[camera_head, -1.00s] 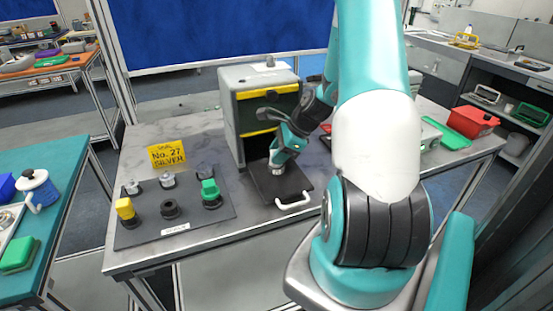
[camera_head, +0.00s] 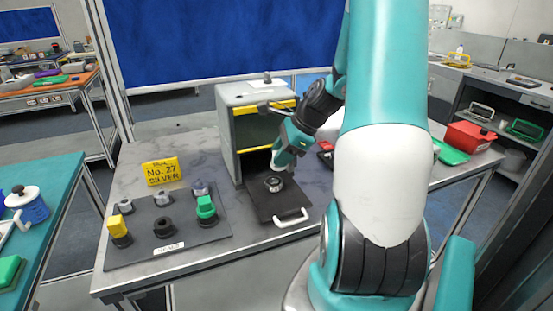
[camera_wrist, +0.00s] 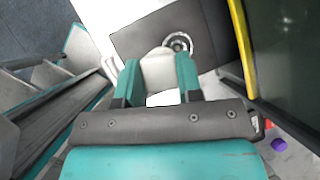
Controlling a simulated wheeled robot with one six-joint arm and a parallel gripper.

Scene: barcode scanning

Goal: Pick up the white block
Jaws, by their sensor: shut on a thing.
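The white block (camera_wrist: 158,70) sits between the two teal fingers of my gripper (camera_wrist: 159,78) in the wrist view, and the fingers are shut on it. In the head view my gripper (camera_head: 283,160) is just above the black pull-out tray (camera_head: 266,207) of the grey cabinet. A round metal seat (camera_head: 274,184) shows on that tray. It also shows just past the block in the wrist view (camera_wrist: 178,42). The block appears clear of the seat. It is very small and mostly hidden by the fingers in the head view.
The grey cabinet (camera_head: 228,135) with yellow-edged drawers stands behind the tray. A white handle (camera_head: 291,218) is at the tray's front. To the left is a dark mat (camera_head: 185,235) with several small parts and a yellow sign (camera_head: 161,172). A red box (camera_head: 468,136) is at the right.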

